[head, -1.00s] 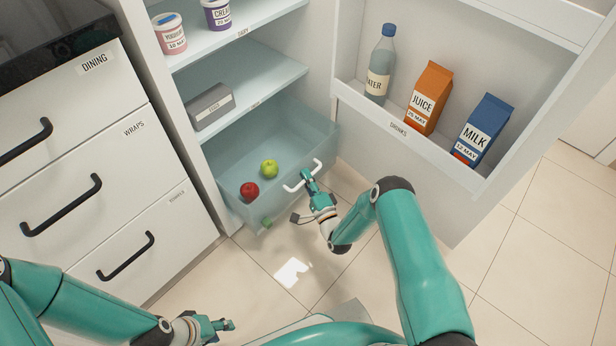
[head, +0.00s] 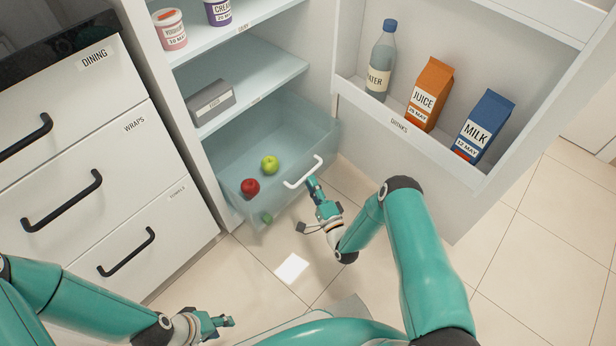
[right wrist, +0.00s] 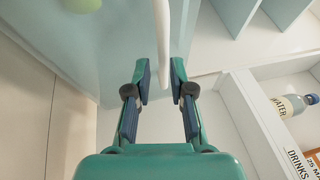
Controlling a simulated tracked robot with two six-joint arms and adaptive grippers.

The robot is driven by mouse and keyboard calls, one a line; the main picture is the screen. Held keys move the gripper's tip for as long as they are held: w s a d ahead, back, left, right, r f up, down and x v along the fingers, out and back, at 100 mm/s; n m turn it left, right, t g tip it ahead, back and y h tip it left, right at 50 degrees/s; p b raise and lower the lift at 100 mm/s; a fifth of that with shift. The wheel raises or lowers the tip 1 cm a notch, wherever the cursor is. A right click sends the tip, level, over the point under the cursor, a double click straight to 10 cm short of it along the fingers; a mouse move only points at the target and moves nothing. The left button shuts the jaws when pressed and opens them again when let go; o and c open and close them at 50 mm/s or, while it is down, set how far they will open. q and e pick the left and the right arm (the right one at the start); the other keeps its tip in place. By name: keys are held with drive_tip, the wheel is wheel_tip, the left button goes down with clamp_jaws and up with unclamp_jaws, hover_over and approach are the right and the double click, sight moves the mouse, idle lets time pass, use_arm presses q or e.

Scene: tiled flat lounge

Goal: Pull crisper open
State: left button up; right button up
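The crisper (head: 225,168) is a see-through bluish drawer at the bottom of the fridge, and it stands pulled out. A red apple (head: 250,187) and a green apple (head: 270,165) lie in it. Its white bar handle (head: 303,172) is on the front.
The open fridge door at right holds a water bottle (head: 381,62), a juice carton (head: 427,95) and a milk carton (head: 482,127). White cabinet drawers (head: 85,150) stand at left. A small green thing (head: 266,217) shows at the crisper's lower front.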

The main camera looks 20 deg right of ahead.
drive_tip(key=s, duration=0.3)
drive_tip(key=shift+s+f, duration=0.35)
drive_tip(key=shift+f, duration=0.05)
